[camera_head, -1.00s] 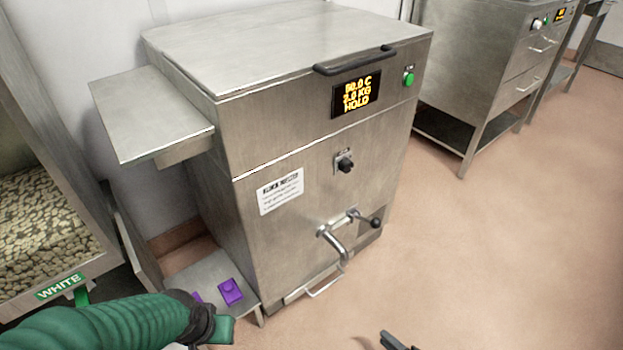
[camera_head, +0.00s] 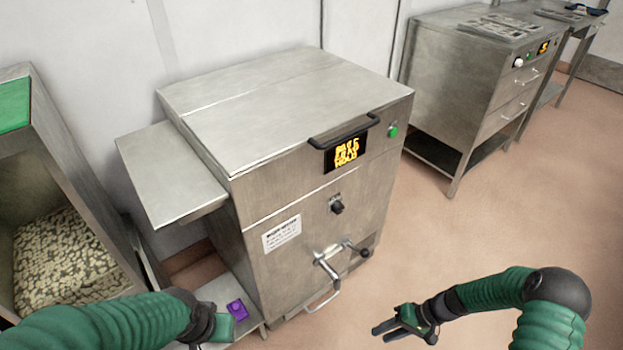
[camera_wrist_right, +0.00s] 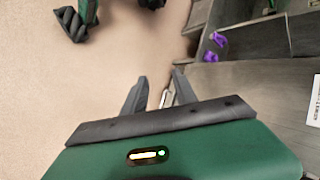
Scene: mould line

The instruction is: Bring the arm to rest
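My right gripper (camera_head: 380,334) is over the open floor in front of the steel melter, low in the head view, with its arm coming in from the right. In the right wrist view its two fingers (camera_wrist_right: 160,76) stand apart with nothing held between them; a thin metal piece shows behind the gap. My left arm comes in from the lower left. My left gripper (camera_head: 214,328) is beside a purple object on a low shelf; its fingers are partly cut off or hidden, so its opening is unclear.
The steel melter (camera_head: 285,195) has a black lid handle, lit display, tap and lever (camera_head: 328,270). A bin of pale chips (camera_head: 60,258) stands at left. A steel bench (camera_head: 450,95) is behind; the right floor is clear.

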